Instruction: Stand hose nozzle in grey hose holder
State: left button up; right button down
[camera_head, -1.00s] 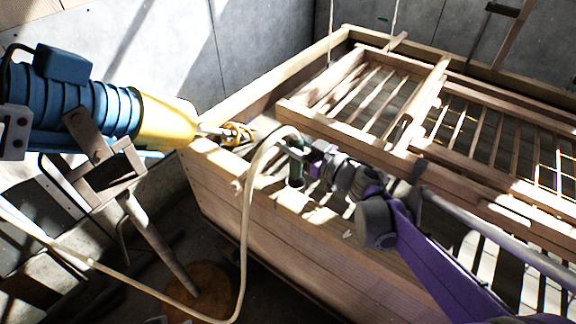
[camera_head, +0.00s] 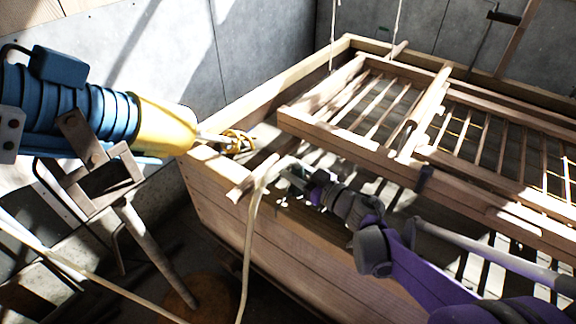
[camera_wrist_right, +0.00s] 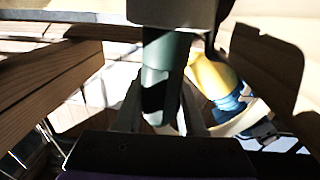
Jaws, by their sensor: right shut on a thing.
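The hose nozzle (camera_wrist_right: 166,65), a grey-green cylinder, stands between the fingers of my right gripper (camera_wrist_right: 160,112) in the right wrist view. My right gripper (camera_head: 292,178), on the purple arm, is shut on it just over the near wall of the wooden box in the head view. There, the nozzle is largely lost in shadow and behind the gripper. The beige hose (camera_head: 250,225) bends over beside the gripper and hangs down outside the box. I cannot make out the grey hose holder for certain. My left gripper is not in view.
A blue ribbed machine with a yellow cone (camera_head: 165,125) points at the box corner from the left. The wooden box (camera_head: 215,190) has slatted frames (camera_head: 345,140) hanging over it on ropes. Bare concrete walls (camera_head: 270,50) stand behind.

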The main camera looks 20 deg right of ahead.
jog(key=c, duration=0.5)
grip_release()
jog(key=shift+r, duration=0.1)
jog(key=p+v, duration=0.1)
jog(key=v, duration=1.1)
jog(key=shift+r, duration=0.15)
